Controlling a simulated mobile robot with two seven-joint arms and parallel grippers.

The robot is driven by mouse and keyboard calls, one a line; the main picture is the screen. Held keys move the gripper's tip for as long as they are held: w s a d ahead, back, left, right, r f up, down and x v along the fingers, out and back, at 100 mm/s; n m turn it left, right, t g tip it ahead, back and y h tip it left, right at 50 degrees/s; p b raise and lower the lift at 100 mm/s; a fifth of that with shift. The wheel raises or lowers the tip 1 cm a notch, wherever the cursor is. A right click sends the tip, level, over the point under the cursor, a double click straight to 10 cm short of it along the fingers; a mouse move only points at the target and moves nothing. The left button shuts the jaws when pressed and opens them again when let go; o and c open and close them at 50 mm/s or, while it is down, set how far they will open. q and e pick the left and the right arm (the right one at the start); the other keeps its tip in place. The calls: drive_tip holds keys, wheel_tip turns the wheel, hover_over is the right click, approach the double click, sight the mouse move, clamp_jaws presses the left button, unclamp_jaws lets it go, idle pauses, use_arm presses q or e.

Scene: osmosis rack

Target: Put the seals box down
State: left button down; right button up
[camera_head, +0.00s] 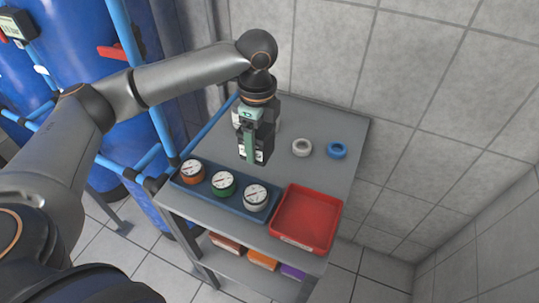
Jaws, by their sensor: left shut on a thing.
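My left gripper (252,128) hangs down over the back left part of the grey rack's top. It is shut on a small dark and green thing with a pale label, apparently the seals box (257,153). The gripper partly hides it, and I cannot tell whether its underside touches the rack top (325,117). My right gripper is not in view.
A blue tray (224,201) with three gauges and an empty red tray (305,218) stand along the front. A white ring (302,147) and a blue ring (337,150) lie to the right. Small boxes (262,259) sit on the lower shelf. Tiled walls stand behind.

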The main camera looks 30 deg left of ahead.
use_arm(q)
drive_tip(key=w+f, duration=0.2)
drive_tip(key=f, duration=0.1)
drive_tip(key=w+f, duration=0.2)
drive_tip(key=shift+d+f, duration=0.1)
drive_tip(key=shift+d, duration=0.2)
drive_tip(key=shift+w+f, duration=0.15)
drive_tip(key=shift+f, duration=1.5)
unclamp_jaws()
drive_tip(key=shift+f, duration=0.15)
wheel_tip(320, 180, up, 12)
drive_tip(key=shift+d+r, duration=0.15)
drive_tip(key=shift+r, duration=0.05)
drive_tip(key=shift+f, duration=0.1)
